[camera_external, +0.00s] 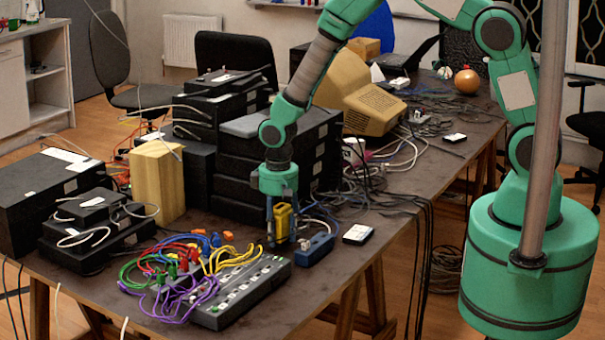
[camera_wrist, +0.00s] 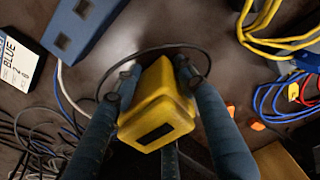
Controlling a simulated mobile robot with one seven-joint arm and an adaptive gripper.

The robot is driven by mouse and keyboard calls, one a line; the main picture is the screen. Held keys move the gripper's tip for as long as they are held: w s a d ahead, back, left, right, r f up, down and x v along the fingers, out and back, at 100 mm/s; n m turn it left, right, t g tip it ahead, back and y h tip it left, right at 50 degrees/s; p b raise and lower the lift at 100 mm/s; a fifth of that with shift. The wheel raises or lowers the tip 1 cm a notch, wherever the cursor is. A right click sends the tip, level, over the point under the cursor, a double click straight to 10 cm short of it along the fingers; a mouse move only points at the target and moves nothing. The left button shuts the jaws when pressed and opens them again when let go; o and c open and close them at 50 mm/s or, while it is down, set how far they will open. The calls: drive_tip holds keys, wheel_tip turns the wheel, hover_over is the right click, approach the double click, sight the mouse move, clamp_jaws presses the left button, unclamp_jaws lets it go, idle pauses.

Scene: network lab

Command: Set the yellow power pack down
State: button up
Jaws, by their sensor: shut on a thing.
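The yellow power pack (camera_external: 283,221) is a small yellow block between the fingers of my gripper (camera_external: 282,232), low over the table near its front edge. In the wrist view the power pack (camera_wrist: 158,103) shows a dark rectangle on its near face. My blue fingers (camera_wrist: 156,85) are shut on its two sides. A dark cable loop curves around its far end. I cannot tell whether the pack touches the table (camera_external: 330,285).
A grey patch unit (camera_external: 240,292) with coloured cables lies to the left. A white-labelled box (camera_external: 357,234) sits farther right. Stacked black devices (camera_external: 235,188) stand behind. Bare table shows in front.

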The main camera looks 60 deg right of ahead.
sight(279, 208)
drive_tip(key=shift+f, duration=0.35)
drive_tip(key=o, duration=1.5)
drive_tip(key=shift+r, duration=0.15)
wheel_tip(279, 208, up, 11)
drive_tip(key=shift+r+p, duration=0.15)
drive_tip(key=shift+p, duration=1.05)
drive_tip(key=shift+r, duration=0.35)
drive_tip(key=shift+r, duration=0.1)
